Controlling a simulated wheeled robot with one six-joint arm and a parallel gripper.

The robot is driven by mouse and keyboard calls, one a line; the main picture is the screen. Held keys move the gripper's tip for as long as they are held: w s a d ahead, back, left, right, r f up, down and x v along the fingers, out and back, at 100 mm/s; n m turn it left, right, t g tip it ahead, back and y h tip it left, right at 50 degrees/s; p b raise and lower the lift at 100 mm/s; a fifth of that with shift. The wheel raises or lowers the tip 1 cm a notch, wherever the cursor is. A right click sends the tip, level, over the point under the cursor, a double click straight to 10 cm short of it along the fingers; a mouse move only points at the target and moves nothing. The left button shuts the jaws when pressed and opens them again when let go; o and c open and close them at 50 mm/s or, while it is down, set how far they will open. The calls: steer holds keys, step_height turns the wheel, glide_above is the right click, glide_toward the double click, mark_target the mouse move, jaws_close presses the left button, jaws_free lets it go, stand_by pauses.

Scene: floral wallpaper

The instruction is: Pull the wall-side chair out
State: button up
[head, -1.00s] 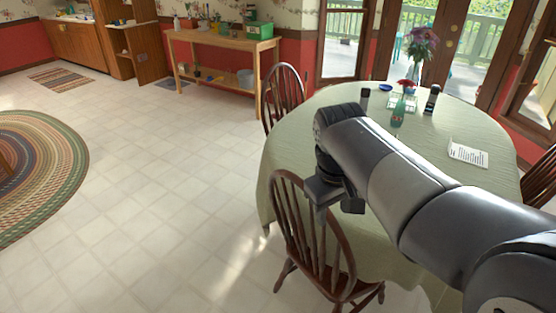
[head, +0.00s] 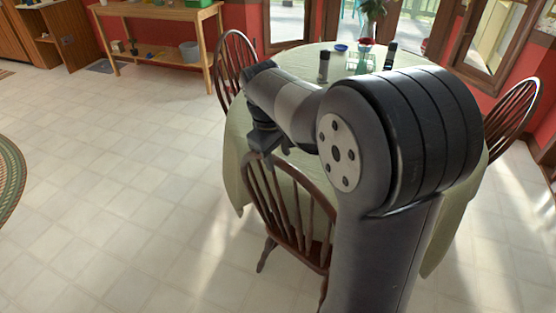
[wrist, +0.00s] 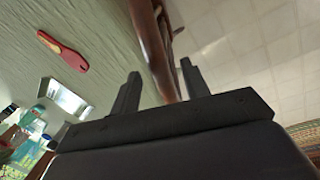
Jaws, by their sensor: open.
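A dark brown spindle-back chair (head: 281,206) stands at the near left side of the round table, its seat partly hidden by my arm. My gripper (head: 268,152) is at the top of its back. In the wrist view, the curved brown back rail (wrist: 150,50) passes between the two open fingers of my gripper (wrist: 160,88), closer to the right finger; I cannot tell if they touch. A second spindle-back chair (head: 222,62) stands behind the table's left side, nearer the back wall. A third chair (head: 513,104) stands at the right.
The table (head: 236,168) has a pale green cloth and carries bottles, a blue bowl (head: 341,47) and flowers. A red-handled item (wrist: 62,52) lies on the cloth. A wooden shelf bench (head: 160,12) stands at the back left. The tiled floor (head: 110,200) at left is clear.

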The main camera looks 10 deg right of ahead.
steer(key=shift+w+d+f, duration=0.1)
steer(key=shift+d+f, duration=0.05)
steer(key=shift+f, duration=0.9)
jaws_close()
